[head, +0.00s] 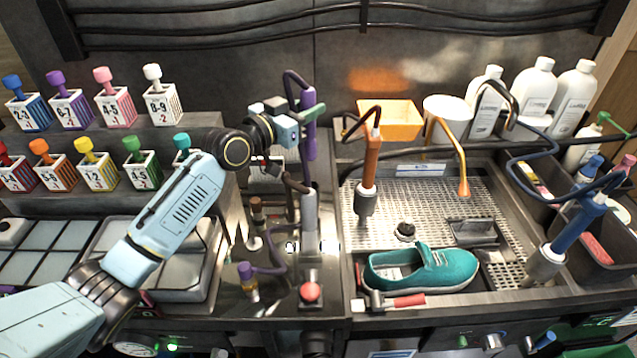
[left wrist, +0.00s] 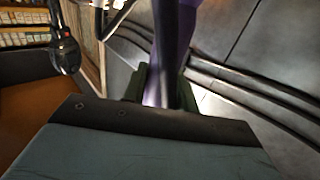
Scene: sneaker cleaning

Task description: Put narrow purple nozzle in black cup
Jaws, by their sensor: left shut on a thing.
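My left gripper (head: 305,118) is shut on an upright, slender purple nozzle (head: 309,140). In the left wrist view the purple shaft (left wrist: 161,93) stands between the green fingers, with a black hose running in front of it. A second, smaller purple nozzle (head: 246,272) with a curved purple tube stands lower left, beside a red knob. My right gripper is not in view.
An orange nozzle (head: 371,165) stands to the right, and a blue nozzle (head: 575,230) farther right. A teal shoe (head: 425,270) lies by the perforated sink tray (head: 400,205). Numbered blocks (head: 117,105) stand on the left shelves.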

